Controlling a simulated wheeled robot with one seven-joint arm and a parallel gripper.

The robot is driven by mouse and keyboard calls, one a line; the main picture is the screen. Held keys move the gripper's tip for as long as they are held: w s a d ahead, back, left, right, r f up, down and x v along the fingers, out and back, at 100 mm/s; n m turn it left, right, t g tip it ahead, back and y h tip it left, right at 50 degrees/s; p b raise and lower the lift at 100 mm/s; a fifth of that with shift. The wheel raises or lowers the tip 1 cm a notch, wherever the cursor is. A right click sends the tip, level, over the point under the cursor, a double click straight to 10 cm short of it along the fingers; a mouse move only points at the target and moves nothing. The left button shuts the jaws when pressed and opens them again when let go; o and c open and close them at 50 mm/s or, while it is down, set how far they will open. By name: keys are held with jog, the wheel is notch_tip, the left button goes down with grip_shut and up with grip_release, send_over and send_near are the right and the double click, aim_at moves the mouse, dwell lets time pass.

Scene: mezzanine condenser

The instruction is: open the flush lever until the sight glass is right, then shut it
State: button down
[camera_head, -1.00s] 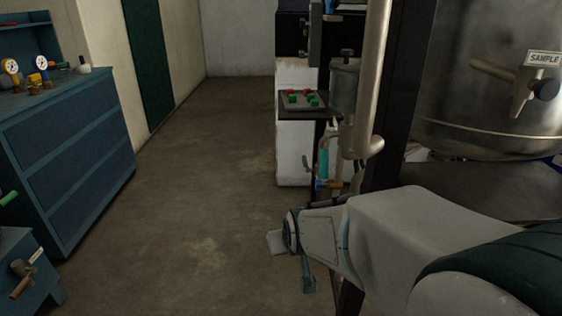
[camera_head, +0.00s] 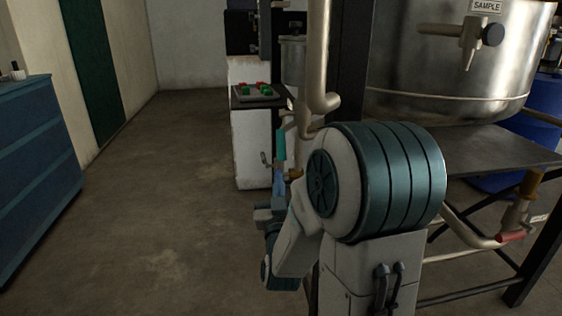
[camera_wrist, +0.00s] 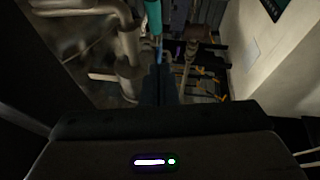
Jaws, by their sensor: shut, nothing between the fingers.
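The sight glass, a teal tube (camera_head: 279,146), stands upright on the pipework left of the big pipe; its lower end also shows at the top of the wrist view (camera_wrist: 153,15). A small grey lever (camera_head: 265,159) sits beside it. A red-handled lever (camera_head: 510,237) is on a brass valve under the tank at right. I cannot tell which is the flush lever. My gripper (camera_head: 278,188) is just below the sight glass, partly hidden by my arm. In the wrist view its fingers (camera_wrist: 158,75) are together and empty, pointing towards the pipework; contact cannot be told.
A steel tank (camera_head: 450,75) with a sample tap (camera_head: 465,35) stands at right above a dark metal shelf (camera_head: 480,150). A thick vertical pipe (camera_head: 317,60) is close to my arm. A panel with red and green buttons (camera_head: 256,92) is behind. Open floor (camera_head: 160,210) lies left, beside a blue cabinet (camera_head: 35,170).

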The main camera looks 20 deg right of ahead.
jog(key=p, duration=0.2)
send_near(281, 142)
notch_tip(281, 142, up, 3)
jog(key=w, duration=0.2)
jog(key=shift+w+d+f+b, duration=0.2)
jog(key=shift+w+d+b, duration=0.1)
jog(key=shift+w+d, duration=0.2)
jog(key=shift+w+d+f+b, duration=0.2)
jog(key=shift+w+d+b, duration=0.1)
jog(key=shift+w+d, duration=0.2)
jog(key=shift+w+d+f+h, duration=0.2)
jog(key=shift+w+h, duration=0.1)
jog(key=shift+w, duration=0.25)
